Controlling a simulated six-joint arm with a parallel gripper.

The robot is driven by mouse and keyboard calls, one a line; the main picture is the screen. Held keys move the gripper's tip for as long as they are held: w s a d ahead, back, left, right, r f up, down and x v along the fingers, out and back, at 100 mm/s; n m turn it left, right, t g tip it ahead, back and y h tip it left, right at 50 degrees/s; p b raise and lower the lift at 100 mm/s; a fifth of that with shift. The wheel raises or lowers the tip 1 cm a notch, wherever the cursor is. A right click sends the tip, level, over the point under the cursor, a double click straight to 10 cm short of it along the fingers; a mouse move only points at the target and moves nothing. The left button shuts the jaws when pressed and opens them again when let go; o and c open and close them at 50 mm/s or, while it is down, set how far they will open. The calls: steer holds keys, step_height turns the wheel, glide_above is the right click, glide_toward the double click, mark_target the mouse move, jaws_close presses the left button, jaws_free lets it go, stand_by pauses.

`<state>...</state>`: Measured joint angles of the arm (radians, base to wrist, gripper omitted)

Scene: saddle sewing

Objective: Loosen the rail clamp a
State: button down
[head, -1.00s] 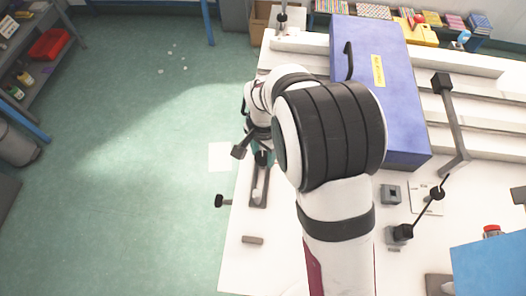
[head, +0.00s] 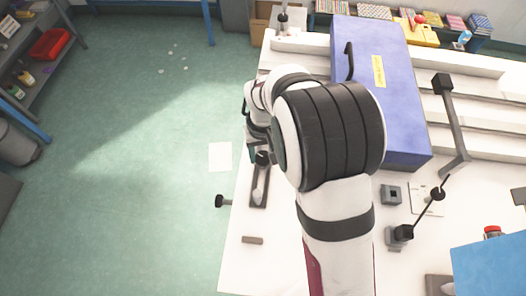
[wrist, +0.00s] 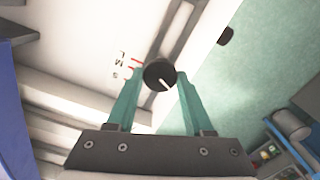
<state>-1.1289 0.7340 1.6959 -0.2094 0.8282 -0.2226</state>
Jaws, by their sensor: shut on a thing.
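The rail clamp's round black knob (wrist: 158,71), with a white pointer line, stands between the teal fingertips of my gripper (wrist: 161,78) in the wrist view. The gripper is shut on the knob. In the head view the dark knob (head: 262,158) shows at the far end of a slotted grey rail (head: 260,188) near the table's left edge. My arm hides most of the gripper there. Red tick marks and small lettering (wrist: 128,66) lie on the white surface left of the knob.
A large blue box (head: 395,90) stands on the white table right of my arm. A black knob (head: 220,201) juts out past the table's left edge. A small brown block (head: 252,240) lies at the near left. A black-jointed post (head: 420,215) stands on the right.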

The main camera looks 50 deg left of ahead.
mark_target(263, 156)
steer(key=n, duration=0.4)
steer(key=shift+n, duration=1.8)
steer(key=shift+c, duration=1.4)
jaws_free()
step_height(263, 156, up, 16)
steer(key=shift+f, duration=0.1)
